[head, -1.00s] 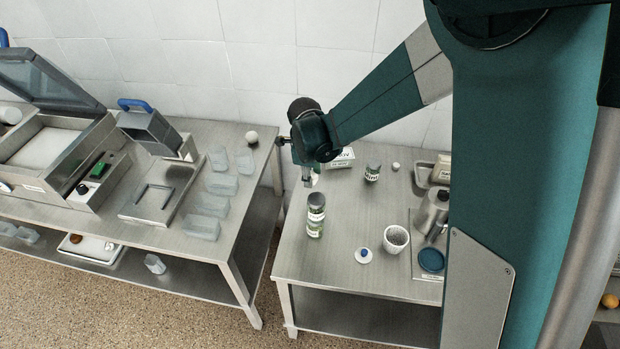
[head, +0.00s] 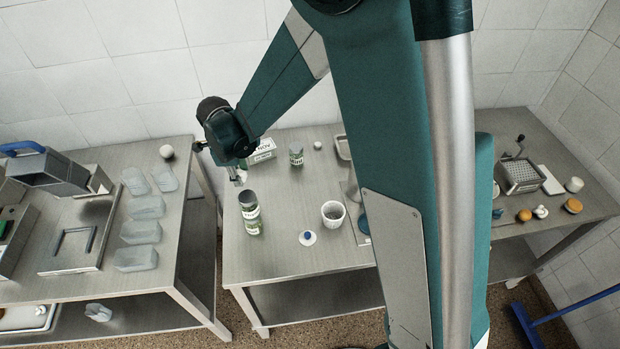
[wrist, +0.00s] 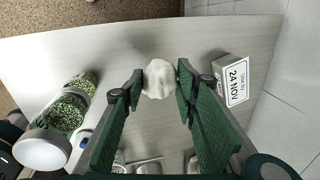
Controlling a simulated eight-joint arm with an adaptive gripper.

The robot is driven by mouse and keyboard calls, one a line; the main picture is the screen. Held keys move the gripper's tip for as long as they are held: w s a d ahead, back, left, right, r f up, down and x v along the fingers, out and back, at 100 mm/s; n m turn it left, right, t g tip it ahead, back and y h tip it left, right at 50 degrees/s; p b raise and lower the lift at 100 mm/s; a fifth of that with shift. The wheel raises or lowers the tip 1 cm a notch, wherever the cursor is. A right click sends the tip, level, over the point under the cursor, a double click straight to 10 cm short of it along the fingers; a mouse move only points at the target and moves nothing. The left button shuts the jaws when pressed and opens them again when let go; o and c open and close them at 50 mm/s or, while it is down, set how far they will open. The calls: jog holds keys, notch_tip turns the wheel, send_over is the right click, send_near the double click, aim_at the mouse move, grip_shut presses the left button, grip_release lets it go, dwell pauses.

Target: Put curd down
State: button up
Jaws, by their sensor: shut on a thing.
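The curd, a lumpy white piece (wrist: 159,79), is between the two green fingertips in the wrist view. My gripper (wrist: 160,84) is shut on it. In the head view my gripper (head: 238,176) points down over the back left part of the middle metal table (head: 285,262). A little of the white curd shows at its tips, partly hidden. I cannot tell whether the curd touches the tabletop.
Green-filled jars (head: 250,213) stand just in front of my gripper. A box labelled 24 NOV (head: 262,150) is close behind. A white perforated cup (head: 333,213) and blue-knobbed lid (head: 307,239) are to the right. The left table holds several translucent moulds (head: 143,206).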

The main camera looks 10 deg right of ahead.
jog(key=w+d+m+b, duration=0.1)
jog(key=w+d+m, duration=0.2)
jog(key=d, duration=1.2)
jog(key=m+h+b, duration=0.1)
jog(key=m, duration=0.2)
send_over(321, 179)
jog(key=shift+s+r, duration=0.15)
jog(key=shift+s, duration=0.15)
jog(key=shift+a, duration=0.1)
jog(key=shift+s+a+b+x, duration=0.1)
jog(key=shift+s+b+x, duration=0.1)
jog(key=shift+x, duration=0.75)
jog(key=shift+s+a+b+x, duration=0.1)
jog(key=shift+s+x, duration=0.05)
jog(key=shift+x, duration=0.8)
jog(key=shift+s+a+b+x, duration=0.1)
jog(key=shift+s+x, duration=0.1)
jog(key=shift+x, duration=0.8)
jog(key=shift+f, duration=0.2)
jog(key=shift+s+a+x, duration=0.1)
jog(key=shift+s+x, duration=0.1)
jog(key=shift+x, duration=0.8)
jog(key=shift+s+a+x, duration=0.1)
jog(key=shift+s+x, duration=0.1)
jog(key=shift+x, duration=0.75)
jog(key=shift+f+b, duration=0.25)
jog(key=shift+b, duration=0.05)
jog(key=o, duration=0.9)
